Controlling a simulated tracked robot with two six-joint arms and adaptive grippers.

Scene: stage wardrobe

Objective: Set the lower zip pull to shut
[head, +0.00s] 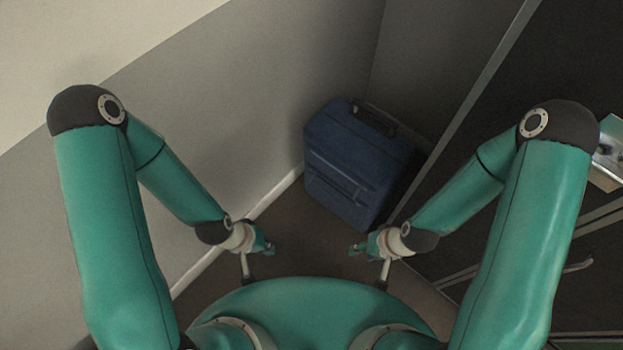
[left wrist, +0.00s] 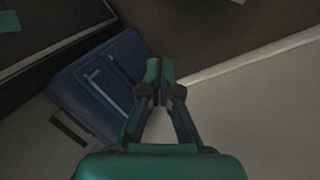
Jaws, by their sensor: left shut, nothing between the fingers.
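A dark blue suitcase (head: 335,160) stands upright in the corner, and it also shows in the left wrist view (left wrist: 82,85). Its front has thin lines that look like zips or pocket edges; in the left wrist view a pale L-shaped line (left wrist: 107,88) is clearest. I cannot make out a separate lower zip pull or its setting. My left gripper (head: 269,248) is in front of the suitcase, to its lower left, apart from it. In the left wrist view the left gripper (left wrist: 159,72) is shut and empty. My right gripper (head: 356,248) is below the suitcase; its fingers are too small to judge.
A grey wall (head: 230,130) with a pale skirting board (head: 275,193) runs along the left. A dark panel or rack (head: 500,180) stands close on the right, with metal bars (head: 590,218) low down. The brown floor (head: 312,240) before the suitcase is clear.

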